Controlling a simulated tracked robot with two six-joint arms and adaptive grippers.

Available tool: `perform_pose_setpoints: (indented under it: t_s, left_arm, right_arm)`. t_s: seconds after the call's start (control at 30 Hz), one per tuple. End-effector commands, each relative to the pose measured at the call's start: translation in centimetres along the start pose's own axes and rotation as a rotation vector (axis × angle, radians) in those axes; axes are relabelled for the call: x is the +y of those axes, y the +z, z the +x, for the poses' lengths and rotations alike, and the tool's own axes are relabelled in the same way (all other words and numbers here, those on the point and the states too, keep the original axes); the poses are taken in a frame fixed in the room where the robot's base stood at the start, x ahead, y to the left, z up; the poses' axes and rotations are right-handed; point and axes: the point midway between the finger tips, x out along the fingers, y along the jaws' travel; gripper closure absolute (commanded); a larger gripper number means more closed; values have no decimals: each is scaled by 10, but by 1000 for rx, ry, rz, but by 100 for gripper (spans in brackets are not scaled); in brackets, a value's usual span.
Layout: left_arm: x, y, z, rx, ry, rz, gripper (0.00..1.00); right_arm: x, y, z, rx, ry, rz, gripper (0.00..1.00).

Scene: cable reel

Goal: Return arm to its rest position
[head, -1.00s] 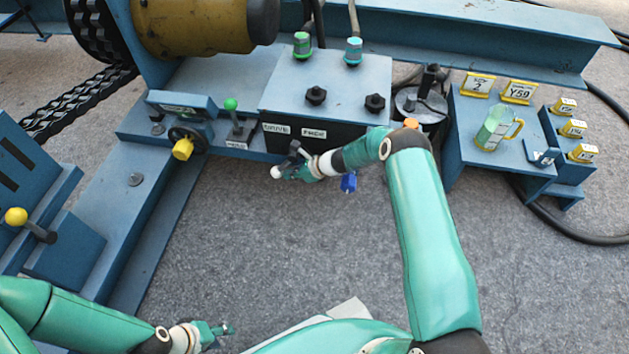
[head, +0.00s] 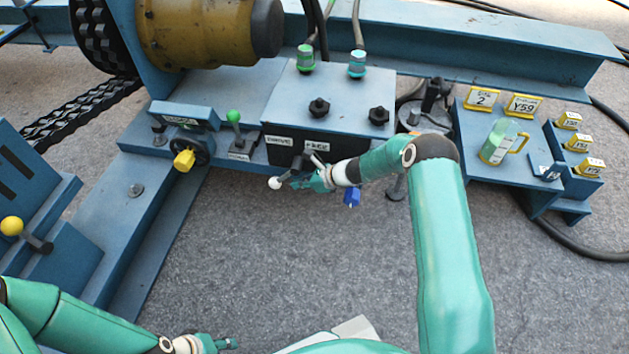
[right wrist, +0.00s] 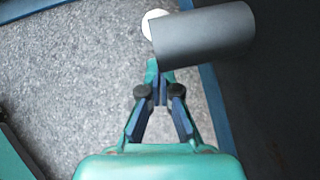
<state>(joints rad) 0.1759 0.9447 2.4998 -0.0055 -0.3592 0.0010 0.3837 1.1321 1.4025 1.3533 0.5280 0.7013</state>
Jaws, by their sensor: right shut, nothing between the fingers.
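My right gripper (head: 304,183) is shut and empty, in front of the dark box front with the white labels. A dark lever with a white ball knob (head: 275,183) sticks out from that front beside the fingertips. In the right wrist view the shut fingers (right wrist: 158,92) point at a dark cylindrical handle (right wrist: 205,38) with a white round end behind it; I cannot tell whether they touch. My right arm bends at the elbow and reaches left. My left gripper (head: 222,343) is low at the bottom edge, apart from everything; its fingers are too small to judge.
A blue cable-reel machine frame (head: 175,225) spans the left and back. A green-knobbed lever (head: 233,117) and a yellow-handled valve (head: 184,158) stand left of the box.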

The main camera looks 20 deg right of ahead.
Motion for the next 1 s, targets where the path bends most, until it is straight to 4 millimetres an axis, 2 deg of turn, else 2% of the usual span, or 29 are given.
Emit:
perform_pose_setpoints:
  t_s: [0.1,0.33,0.53,0.67,0.73,0.77,0.87,0.97,1.0]
  left_arm:
    - [0,0,0,0,0,0,60]
    - [0,0,0,0,0,0,60]
    - [0,0,0,0,0,0,60]
    - [0,0,0,0,0,0,60]
    - [0,0,0,0,0,0,60]
    - [0,0,0,0,0,0,60]
    - [0,0,1,0,0,0,60]
    - [0,0,0,0,0,0,60]
    - [0,0,0,0,0,0,60]
  right_arm:
    - [-2,0,-27,1,-3,1,100]
    - [-2,-2,-63,3,-3,3,100]
    - [-1,-2,-73,3,0,2,100]
    - [3,4,-70,0,7,-8,100]
    - [11,14,-64,-5,23,-27,100]
    - [18,18,-60,-6,37,-34,100]
    - [63,16,-48,24,132,-67,100]
    - [126,-8,-43,120,265,-176,100]
    - [152,-23,-44,169,323,-250,100]
